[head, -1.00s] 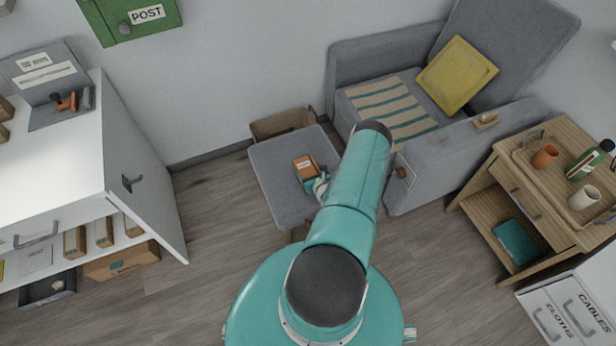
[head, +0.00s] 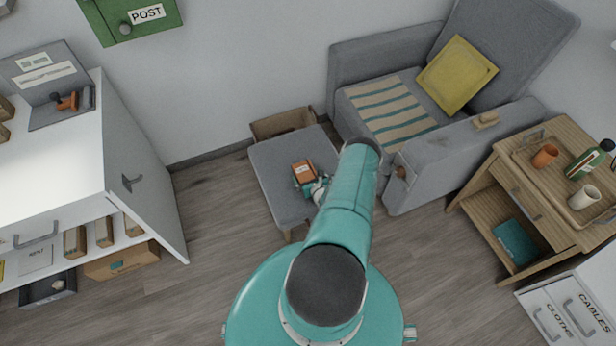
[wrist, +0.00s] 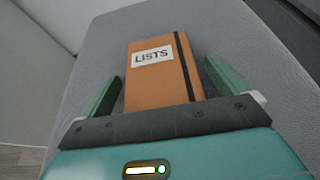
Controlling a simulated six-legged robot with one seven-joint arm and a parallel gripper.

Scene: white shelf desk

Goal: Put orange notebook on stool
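The orange notebook (head: 303,169), with a white "LISTS" label and a dark elastic band, is over the grey stool top (head: 275,170). In the wrist view the notebook (wrist: 160,85) appears to lie flat on the stool's grey fabric (wrist: 240,50). My gripper (wrist: 162,69) is open, with one green finger on each side of the notebook and a visible gap at both sides. The notebook's near end is hidden behind the gripper's dark front edge. In the head view my gripper (head: 308,186) is small and partly hidden by my arm.
An open cardboard box (head: 280,124) stands behind the stool by the wall. A grey armchair (head: 440,165) with a yellow cushion (head: 456,75) is to the right. A white desk (head: 140,170) is at left, a wooden cart (head: 500,205) at right. Floor is clear left of the stool.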

